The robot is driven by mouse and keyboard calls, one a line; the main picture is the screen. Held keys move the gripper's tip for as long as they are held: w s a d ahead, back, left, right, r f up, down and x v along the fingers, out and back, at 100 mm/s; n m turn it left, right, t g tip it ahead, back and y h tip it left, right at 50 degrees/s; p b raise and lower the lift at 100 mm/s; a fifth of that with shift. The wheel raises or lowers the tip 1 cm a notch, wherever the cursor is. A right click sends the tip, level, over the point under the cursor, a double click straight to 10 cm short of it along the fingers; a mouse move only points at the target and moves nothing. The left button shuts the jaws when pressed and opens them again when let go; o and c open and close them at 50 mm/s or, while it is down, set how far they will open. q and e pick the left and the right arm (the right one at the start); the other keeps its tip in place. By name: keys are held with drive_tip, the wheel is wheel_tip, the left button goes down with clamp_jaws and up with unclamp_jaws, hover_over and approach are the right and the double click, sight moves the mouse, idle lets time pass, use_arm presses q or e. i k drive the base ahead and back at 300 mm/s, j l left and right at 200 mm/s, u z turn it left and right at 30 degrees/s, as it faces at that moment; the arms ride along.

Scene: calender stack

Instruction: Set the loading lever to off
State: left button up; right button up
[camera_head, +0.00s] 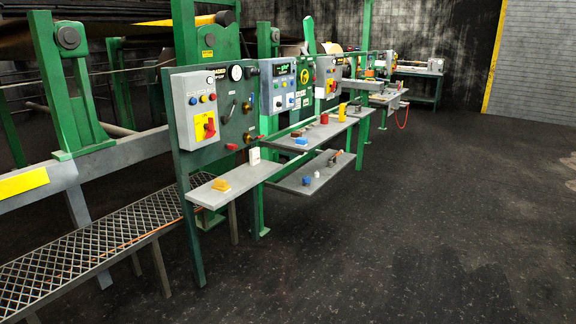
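A green control panel (240,136) stands left of the middle, with gauges and knobs on it. A dark slanted lever handle (230,112) sits on this panel below the round gauges. It may be the loading lever, but its label is too small to read and I cannot tell its setting. Left of it, a grey box (192,112) carries a red rotary switch (209,127) on a yellow plate. Neither of my grippers is in view.
A narrow grey shelf (240,180) juts out below the panel, with a yellow block (221,184) and a white item (254,156) on it. More panels and shelves run back to the right. A mesh walkway (90,250) lies at left. The dark floor (420,230) is clear at right.

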sight(235, 102)
drive_tip(key=i, duration=3.05)
drive_tip(key=u, duration=0.25)
